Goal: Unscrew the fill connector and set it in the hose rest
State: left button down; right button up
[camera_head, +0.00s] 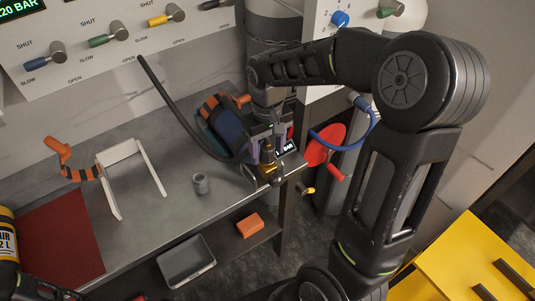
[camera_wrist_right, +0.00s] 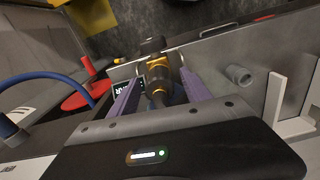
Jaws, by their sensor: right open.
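My right gripper (camera_head: 267,158) points down at the bench's right end. It is open, and its purple fingers stand on either side of the black and brass fill connector (camera_wrist_right: 180,84) in the right wrist view. I cannot tell whether the fingers touch it. The connector is at the valve end of a dark blue cylinder (camera_head: 228,132) lying on the bench, with a black hose (camera_head: 172,103) reaching there. A short grey open cup (camera_head: 201,184), perhaps the hose rest, stands left of the gripper; it also shows in the right wrist view (camera_wrist_right: 238,74).
A white frame (camera_head: 137,150) and an orange-handled strap (camera_head: 58,148) are on the bench left of the cup. A red mat (camera_head: 55,245) lies nearer. A red disc (camera_head: 324,146) and blue hose (camera_head: 352,136) are right of the gripper. The bench around the cup is clear.

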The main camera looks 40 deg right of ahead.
jog(key=m, duration=0.8)
jog(key=shift+b, duration=0.3)
jog(key=shift+c, duration=0.6)
grip_shut()
